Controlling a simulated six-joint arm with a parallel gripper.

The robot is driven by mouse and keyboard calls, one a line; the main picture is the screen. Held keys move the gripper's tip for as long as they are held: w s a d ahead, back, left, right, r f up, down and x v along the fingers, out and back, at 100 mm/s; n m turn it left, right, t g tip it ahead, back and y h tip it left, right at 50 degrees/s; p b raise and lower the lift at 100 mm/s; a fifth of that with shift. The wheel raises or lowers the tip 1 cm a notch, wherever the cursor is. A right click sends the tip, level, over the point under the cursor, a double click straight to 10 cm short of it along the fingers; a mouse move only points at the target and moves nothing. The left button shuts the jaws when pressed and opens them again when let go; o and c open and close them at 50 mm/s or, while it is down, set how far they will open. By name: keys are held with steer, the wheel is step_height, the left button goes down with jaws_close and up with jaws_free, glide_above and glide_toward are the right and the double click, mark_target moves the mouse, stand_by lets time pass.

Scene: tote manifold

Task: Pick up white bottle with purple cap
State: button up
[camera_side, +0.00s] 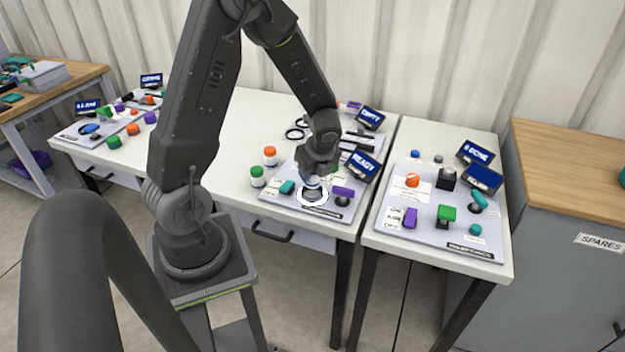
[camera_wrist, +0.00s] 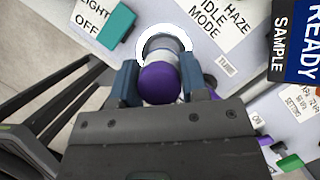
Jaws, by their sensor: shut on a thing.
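The purple-capped bottle (camera_wrist: 158,83) is between my gripper's blue fingers in the wrist view, its cap facing the camera. Only a little of its pale body shows past the cap. My gripper (camera_wrist: 162,80) is shut on it, one finger on each side. Beyond the bottle is a dark round part inside a white ring (camera_wrist: 146,44) on the grey panel. In the side view my gripper (camera_side: 313,183) is low over this ring (camera_side: 312,203), and the bottle is mostly hidden there. I cannot tell whether the bottle touches the device.
A green-capped bottle (camera_side: 257,177) and an orange-capped bottle (camera_side: 270,156) stand left of the panel. A teal switch (camera_side: 287,187) and a purple block (camera_side: 343,192) flank the ring. The READY screen (camera_side: 363,167) stands behind right.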

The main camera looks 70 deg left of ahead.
steer(key=s+a+r, duration=0.6)
steer(key=s+r, duration=0.1)
steer(key=s, duration=0.2)
steer(key=w+a+m+t+h, duration=0.1)
steer(key=w+a+m+h, duration=0.3)
steer(key=w+a+m, duration=0.95)
steer(key=w+a+m+t+h, duration=0.2)
steer(key=w+a+m+h, duration=0.25)
steer(key=a+m, duration=0.95)
steer(key=w+a+f+n+t+y, duration=0.1)
steer(key=w+a+f+n+y, duration=0.15)
steer(key=n, duration=0.55)
steer(key=w+a+f+n+y, duration=0.15)
steer(key=n+y, duration=0.25)
steer(key=n, duration=0.4)
steer(key=shift+d+f, duration=0.2)
steer(key=shift+f, duration=3.4)
